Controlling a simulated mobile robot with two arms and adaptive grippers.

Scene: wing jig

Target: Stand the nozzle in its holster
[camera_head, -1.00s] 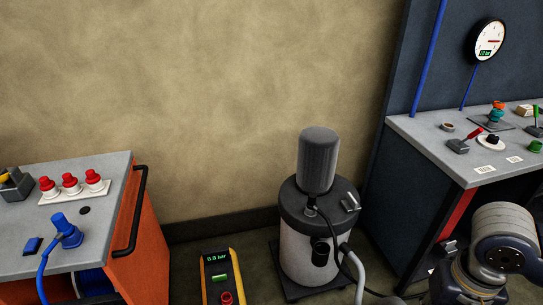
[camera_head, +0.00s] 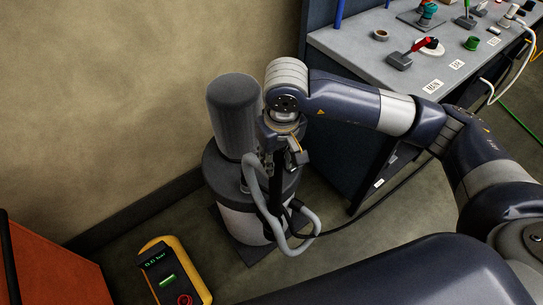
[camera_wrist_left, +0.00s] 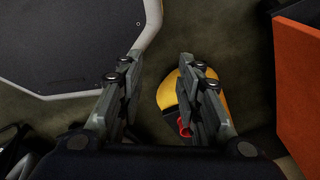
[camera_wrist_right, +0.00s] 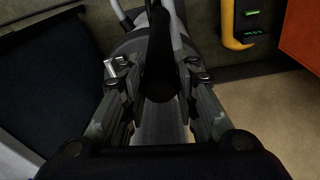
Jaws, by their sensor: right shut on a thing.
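My right gripper (camera_head: 277,168) is shut on the black nozzle, beside the vacuum unit (camera_head: 233,118). In the right wrist view the nozzle (camera_wrist_right: 160,62) runs as a dark tube between the fingers. The grey hose (camera_head: 302,244) loops down in front of the unit's pale drum. I cannot clearly make out the holster; the arm and hose cover much of that side, so I cannot tell whether the nozzle touches it. My left gripper (camera_wrist_left: 158,90) is open and empty in the left wrist view, above the floor near the yellow pressure box (camera_wrist_left: 172,92).
The yellow box also stands on the floor in the head view (camera_head: 172,272). An orange cabinet (camera_head: 50,265) is at the left. A grey bench (camera_head: 350,45) with small fittings stands behind my right arm. A black cable crosses the floor. Floor between cabinet and vacuum is partly free.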

